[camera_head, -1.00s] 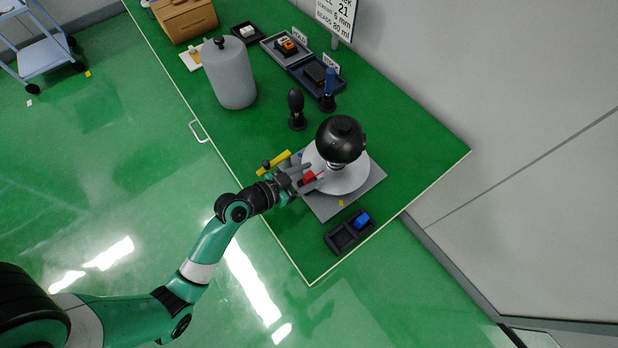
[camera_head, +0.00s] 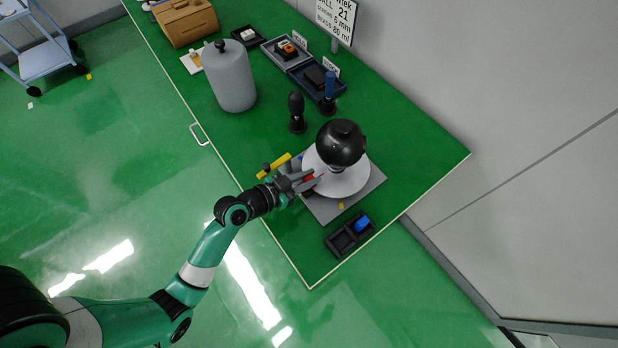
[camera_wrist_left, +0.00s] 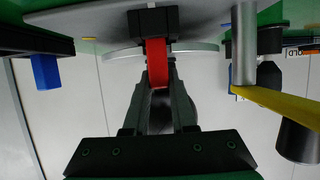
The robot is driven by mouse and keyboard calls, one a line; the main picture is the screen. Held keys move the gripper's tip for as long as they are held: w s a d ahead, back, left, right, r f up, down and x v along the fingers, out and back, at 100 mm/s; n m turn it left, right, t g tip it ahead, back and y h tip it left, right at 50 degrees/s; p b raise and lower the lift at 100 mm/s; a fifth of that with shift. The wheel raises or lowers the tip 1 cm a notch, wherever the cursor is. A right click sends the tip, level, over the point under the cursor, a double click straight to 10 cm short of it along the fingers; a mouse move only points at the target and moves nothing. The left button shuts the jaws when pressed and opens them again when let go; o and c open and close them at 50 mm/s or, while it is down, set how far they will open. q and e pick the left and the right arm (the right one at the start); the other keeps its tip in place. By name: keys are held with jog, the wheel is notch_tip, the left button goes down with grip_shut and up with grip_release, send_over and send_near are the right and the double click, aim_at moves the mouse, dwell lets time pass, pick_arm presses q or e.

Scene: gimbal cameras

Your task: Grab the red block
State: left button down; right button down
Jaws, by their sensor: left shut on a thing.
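The red block (camera_head: 309,178) shows as a small red patch at the left edge of the round white disc, under the black ball. In the left wrist view the red block (camera_wrist_left: 157,62) stands between the two fingers, below a dark mount. My left gripper (camera_head: 307,180) is shut on it; its fingers (camera_wrist_left: 160,88) lie along both sides of the block. The fingers hide part of the block in the head view. My right gripper is not in view.
The white disc (camera_head: 352,182) and black ball (camera_head: 341,142) stand on a grey plate (camera_head: 325,212). A yellow bar (camera_head: 274,166) lies close to my gripper. A dark tray (camera_head: 340,240) with a blue block (camera_head: 362,223) sits near the corner. A grey cylinder (camera_head: 231,80) stands further back.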

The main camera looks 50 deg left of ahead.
aim_at(309, 179)
pick_arm(q)
jog(key=shift+r, duration=0.55)
notch_tip(309, 179, up, 3)
jog(key=shift+s+d+f+p, duration=0.1)
jog(key=shift+p, duration=0.9)
jog(key=s+d+r+p, duration=0.4)
jog(key=s+r, duration=0.5)
jog(key=s, duration=0.3)
jog(key=shift+s+d+p, duration=0.2)
jog(key=shift+d+p, duration=0.1)
jog(key=shift+d, duration=0.6)
